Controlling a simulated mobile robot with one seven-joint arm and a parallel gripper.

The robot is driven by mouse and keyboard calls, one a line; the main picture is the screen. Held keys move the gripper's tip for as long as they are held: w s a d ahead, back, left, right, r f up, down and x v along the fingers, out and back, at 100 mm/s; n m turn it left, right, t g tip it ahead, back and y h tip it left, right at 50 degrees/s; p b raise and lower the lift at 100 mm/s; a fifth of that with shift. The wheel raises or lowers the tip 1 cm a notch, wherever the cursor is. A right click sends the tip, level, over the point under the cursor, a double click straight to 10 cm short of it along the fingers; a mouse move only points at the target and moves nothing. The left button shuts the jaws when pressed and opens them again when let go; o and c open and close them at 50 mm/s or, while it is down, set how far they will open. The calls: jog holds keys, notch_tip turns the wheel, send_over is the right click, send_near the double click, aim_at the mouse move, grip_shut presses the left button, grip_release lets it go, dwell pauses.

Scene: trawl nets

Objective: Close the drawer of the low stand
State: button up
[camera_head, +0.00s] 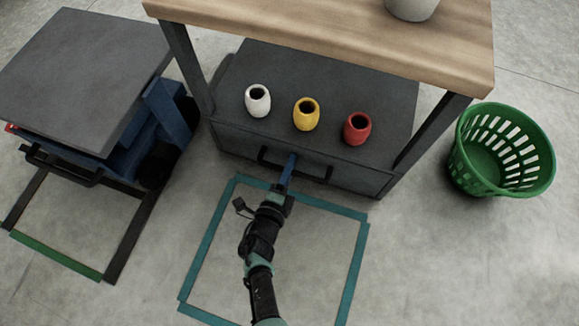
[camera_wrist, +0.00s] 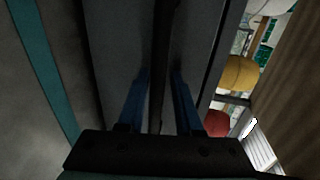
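The low stand (camera_head: 340,95) is a dark grey box under the wooden table. Its drawer (camera_head: 235,141) faces me, and its front looks flush or nearly flush with the stand; I cannot tell if a small gap remains. A dark bar handle (camera_head: 318,175) runs across the drawer front. My gripper (camera_head: 291,161) is at the middle of the handle. In the wrist view the two blue fingers of my gripper (camera_wrist: 161,85) stand apart, one on each side of the dark handle bar (camera_wrist: 160,40), with gaps visible beside it.
White (camera_head: 257,101), yellow (camera_head: 306,115) and red (camera_head: 357,129) pots stand on the low stand. The wooden table (camera_head: 330,35) overhangs it, with legs at both sides. A green basket (camera_head: 500,150) stands right, a blue cart (camera_head: 85,75) left. Teal floor tape (camera_head: 355,265) marks a square in front.

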jog(key=shift+o, duration=0.7)
jog(key=shift+s, duration=0.1)
jog(key=p+v, duration=0.7)
jog(key=v, duration=0.6)
